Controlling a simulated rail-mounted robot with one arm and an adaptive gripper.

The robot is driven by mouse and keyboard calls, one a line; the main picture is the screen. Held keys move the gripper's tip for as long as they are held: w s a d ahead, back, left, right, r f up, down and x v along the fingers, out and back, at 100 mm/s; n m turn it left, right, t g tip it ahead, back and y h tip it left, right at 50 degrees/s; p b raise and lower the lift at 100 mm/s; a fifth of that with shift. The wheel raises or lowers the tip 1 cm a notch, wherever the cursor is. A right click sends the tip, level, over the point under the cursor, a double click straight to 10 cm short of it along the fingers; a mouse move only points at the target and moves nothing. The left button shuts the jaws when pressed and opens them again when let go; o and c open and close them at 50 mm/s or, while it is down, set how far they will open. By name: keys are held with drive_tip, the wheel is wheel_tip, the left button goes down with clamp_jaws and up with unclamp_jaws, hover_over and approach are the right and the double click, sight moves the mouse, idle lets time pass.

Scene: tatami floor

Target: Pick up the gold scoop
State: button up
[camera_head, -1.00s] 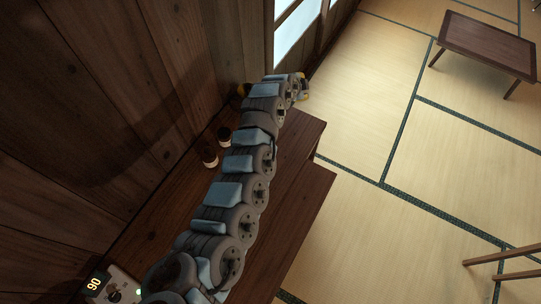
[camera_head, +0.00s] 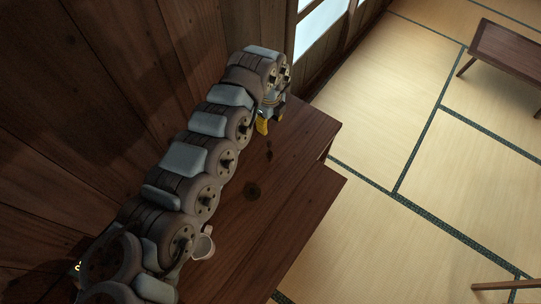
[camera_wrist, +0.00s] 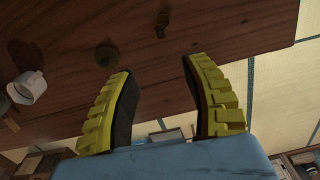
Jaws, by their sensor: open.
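In the head view one yellow finger of my gripper (camera_head: 262,126) shows above the bench; the other is hidden.
The dark bench (camera_head: 300,185) runs along the wooden wall. A white mug (camera_head: 204,246) stands beside my arm; it also shows at the left in the wrist view (camera_wrist: 27,88). Tatami floor (camera_head: 350,220) lies right of the bench. A low table (camera_head: 508,50) stands far right.

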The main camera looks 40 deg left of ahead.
sight(269, 142)
wheel_tip(269, 142, down, 8)
drive_tip(key=shift+w+f+p, duration=0.1)
drive_tip(key=shift+f+p, duration=0.1)
drive_tip(key=shift+p, duration=0.3)
drive_tip(key=shift+w+a+f, duration=0.1)
drive_tip(key=shift+a+f, duration=0.05)
drive_tip(key=shift+f, duration=1)
drive_tip(key=shift+a+f, duration=0.15)
drive_tip(key=shift+f, duration=0.95)
drive_tip(key=shift+f+b, duration=0.3)
drive_tip(key=shift+f, duration=0.7)
drive_tip(key=shift+a, duration=0.1)
clamp_jaws()
